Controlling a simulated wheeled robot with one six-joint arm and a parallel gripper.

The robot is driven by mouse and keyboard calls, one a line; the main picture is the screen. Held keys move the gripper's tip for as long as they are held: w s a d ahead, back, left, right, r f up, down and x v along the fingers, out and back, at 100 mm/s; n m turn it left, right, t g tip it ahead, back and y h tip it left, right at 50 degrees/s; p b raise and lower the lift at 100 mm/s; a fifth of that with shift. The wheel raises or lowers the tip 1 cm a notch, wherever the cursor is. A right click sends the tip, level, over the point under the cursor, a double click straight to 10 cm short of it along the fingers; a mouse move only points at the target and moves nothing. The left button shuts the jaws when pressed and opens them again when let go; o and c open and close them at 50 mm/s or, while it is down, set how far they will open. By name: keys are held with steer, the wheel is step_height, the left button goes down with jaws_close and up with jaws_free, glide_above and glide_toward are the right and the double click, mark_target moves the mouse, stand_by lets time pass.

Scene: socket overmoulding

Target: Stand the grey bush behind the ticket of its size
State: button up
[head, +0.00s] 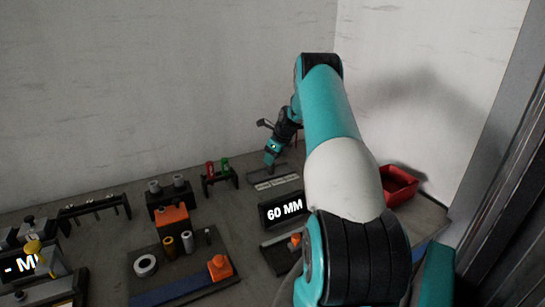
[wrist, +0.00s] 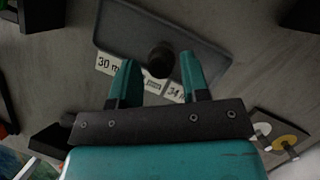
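The grey bush (wrist: 161,59) looks dark in the wrist view and stands over the grey ticket tray (wrist: 205,46), end-on to the camera. The tray also shows in the head view (head: 285,170). Its white tickets lie in a row: one reads about 30 (wrist: 108,64), another about 34 (wrist: 176,92). The middle ticket (wrist: 153,84) is mostly hidden, its number unreadable. The bush is just beyond this middle ticket. My gripper (wrist: 159,66) has its two teal fingers apart, one each side of the bush, with gaps visible. In the head view my gripper (head: 271,159) is low over the tray; the bush is not distinguishable there.
A display reading 60 MM (head: 284,209) stands in front of the tray. A red and green plug rack (head: 220,178) is to its left, and a red bin (head: 398,186) to its right.

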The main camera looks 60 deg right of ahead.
steer(key=shift+o, duration=0.2)
steer(key=b+v, duration=0.1)
steer(key=v, duration=1.1)
steer(key=w+a+r+n+y, duration=0.1)
steer(key=w+a+r+n, duration=0.3)
steer(key=a, duration=0.6)
steer(key=w+a+r+n, duration=0.1)
steer(key=a+r+n, duration=0.1)
steer(key=a+n, duration=0.65)
steer(key=w+a+r+n+y, duration=0.1)
steer(key=w+a+r+n, duration=0.15)
steer(key=a, duration=0.95)
steer(key=s+a+r+n+g+y, duration=0.1)
steer(key=s+a+n, duration=0.3)
steer(key=a+n, duration=0.3)
steer(key=s+a+r+n+g, duration=0.1)
steer(key=s+a+r+n, duration=0.2)
steer(key=a, duration=0.6)
steer(key=s+a+f+n+g, duration=0.1)
steer(key=s+a+n, duration=0.5)
steer(key=s+n, duration=0.2)
steer(key=s+a+f+n+g, duration=0.1)
steer(key=s+a+n, duration=0.6)
steer(key=s, duration=0.5)
steer(key=shift+s+f+n+y, duration=0.15)
steer(key=shift+n+y, duration=0.25)
steer(key=shift+n, duration=0.7)
steer(key=shift+a, duration=0.15)
